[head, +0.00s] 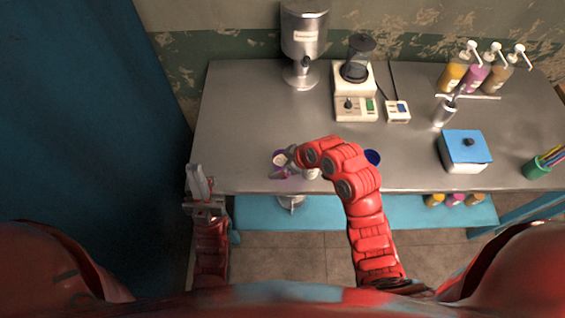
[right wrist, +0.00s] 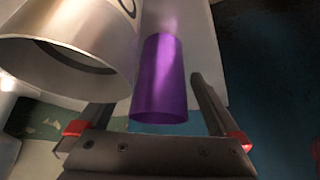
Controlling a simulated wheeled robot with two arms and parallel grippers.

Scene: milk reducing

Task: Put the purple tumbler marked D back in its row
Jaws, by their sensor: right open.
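The purple tumbler (right wrist: 163,80) stands out in the right wrist view, between the two fingers of my right gripper (right wrist: 150,98). The fingers are open, with a visible gap on the right side. I cannot read a letter on its visible side. In the head view my right gripper (head: 287,172) is over the table's front edge area, partly hidden by its own red arm, with purple showing beside it. My left gripper (head: 198,182) is at the table's front left corner, away from the tumblers; its opening is unclear.
A larger pale cup (right wrist: 65,45) with a dark mark is close at left in the right wrist view. A blue cup (head: 373,157) shows right of my arm. A blue-lidded box (head: 464,147), scale (head: 355,108) and pump bottles (head: 477,75) stand farther off. The left tabletop is clear.

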